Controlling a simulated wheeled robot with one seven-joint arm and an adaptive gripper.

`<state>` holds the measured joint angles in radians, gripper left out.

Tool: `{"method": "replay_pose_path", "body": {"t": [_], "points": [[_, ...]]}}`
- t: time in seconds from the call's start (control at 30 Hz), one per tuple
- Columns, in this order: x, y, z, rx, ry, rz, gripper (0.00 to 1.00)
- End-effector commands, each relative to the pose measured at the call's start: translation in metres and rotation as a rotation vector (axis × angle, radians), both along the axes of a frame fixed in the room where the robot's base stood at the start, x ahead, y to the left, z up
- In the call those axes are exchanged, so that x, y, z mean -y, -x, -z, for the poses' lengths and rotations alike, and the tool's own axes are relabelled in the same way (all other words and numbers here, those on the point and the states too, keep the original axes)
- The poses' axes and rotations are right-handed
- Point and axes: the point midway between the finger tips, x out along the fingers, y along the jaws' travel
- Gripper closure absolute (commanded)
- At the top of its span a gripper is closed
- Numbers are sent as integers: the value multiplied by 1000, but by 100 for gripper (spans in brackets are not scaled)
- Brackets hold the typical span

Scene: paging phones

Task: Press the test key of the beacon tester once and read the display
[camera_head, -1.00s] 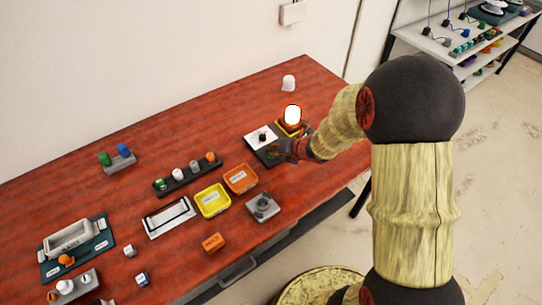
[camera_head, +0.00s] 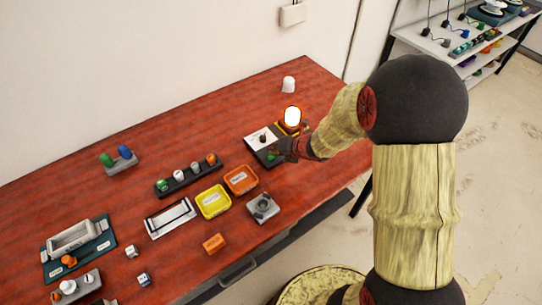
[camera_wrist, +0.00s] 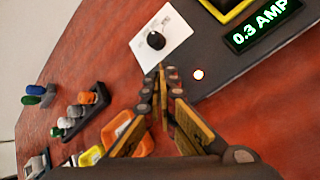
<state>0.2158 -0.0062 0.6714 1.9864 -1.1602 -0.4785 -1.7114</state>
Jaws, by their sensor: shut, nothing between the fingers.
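The beacon tester (camera_head: 254,148) is a dark flat unit near the right end of the red table. It also shows in the wrist view (camera_wrist: 222,70), where its display (camera_wrist: 262,24) reads "0.3 AMP" in green. A small round spot (camera_wrist: 198,74) glows near its edge; I cannot tell whether it is the test key or a lamp. A white plate with a black knob (camera_wrist: 155,40) lies at its left. A beacon (camera_head: 292,116) glows white with an orange edge in the yellow holder. My gripper (camera_wrist: 163,72) is shut and empty, its tips near the tester's edge; contact cannot be told.
An orange bin (camera_head: 241,190) and a yellow bin (camera_head: 228,205) stand left of the tester. A dark rack (camera_head: 172,187) holds several coloured caps. A grey device (camera_head: 263,208) stands nearer the front edge. A white cup-like piece (camera_head: 289,84) stands behind.

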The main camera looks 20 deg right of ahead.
Motion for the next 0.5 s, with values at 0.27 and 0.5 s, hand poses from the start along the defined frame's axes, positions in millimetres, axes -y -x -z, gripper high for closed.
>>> {"method": "replay_pose_path", "body": {"t": [0.27,0.5], "points": [[0,0,-6,0,0,0,100],[0,0,-29,1,0,1,100]]}}
